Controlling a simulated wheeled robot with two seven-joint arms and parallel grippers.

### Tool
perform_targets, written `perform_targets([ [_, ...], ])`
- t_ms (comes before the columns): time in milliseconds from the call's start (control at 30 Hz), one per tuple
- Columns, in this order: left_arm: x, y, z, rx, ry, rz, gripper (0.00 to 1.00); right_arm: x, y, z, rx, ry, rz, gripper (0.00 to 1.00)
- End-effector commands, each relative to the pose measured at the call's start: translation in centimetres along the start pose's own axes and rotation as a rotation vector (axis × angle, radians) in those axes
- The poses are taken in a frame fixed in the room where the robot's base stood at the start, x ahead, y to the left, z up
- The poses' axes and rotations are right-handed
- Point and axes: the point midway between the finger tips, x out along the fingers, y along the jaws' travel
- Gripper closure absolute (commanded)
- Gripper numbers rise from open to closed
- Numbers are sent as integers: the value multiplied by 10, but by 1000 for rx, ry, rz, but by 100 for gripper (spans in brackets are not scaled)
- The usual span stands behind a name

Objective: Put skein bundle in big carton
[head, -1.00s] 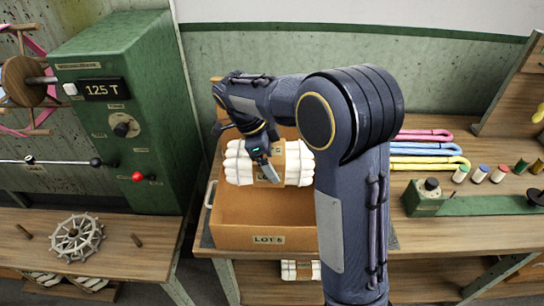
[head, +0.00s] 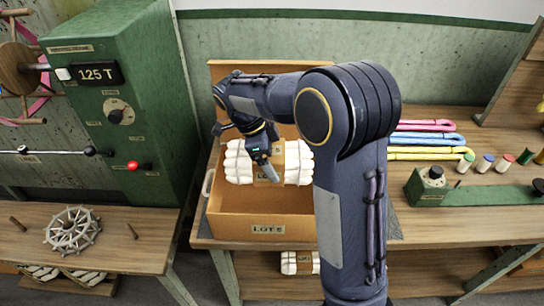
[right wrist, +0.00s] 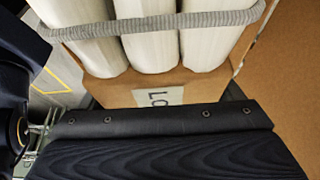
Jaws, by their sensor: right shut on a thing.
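The skein bundle (head: 297,163) is a pack of white rolls with a brown paper band around its middle. My right gripper (head: 268,172) is shut on the bundle at its band. The big carton (head: 268,229) is an open brown box labelled LOT 5 on the table. The bundle shows over the carton's opening, toward its back; whether it touches the bottom I cannot tell. My left gripper is not in view.
A green machine (head: 125,110) with a 125 T display stands at the left. Pink, blue and yellow skeins (head: 425,140) lie right of my arm, near small bobbins (head: 483,164) and a green device (head: 432,187). A spoked wheel (head: 72,231) lies on the left table.

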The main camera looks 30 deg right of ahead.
Motion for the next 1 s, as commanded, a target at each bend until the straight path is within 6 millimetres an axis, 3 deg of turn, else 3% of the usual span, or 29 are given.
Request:
perform_targets([
  [1000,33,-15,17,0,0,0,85,45,0,19,-1,-1,-2,59],
])
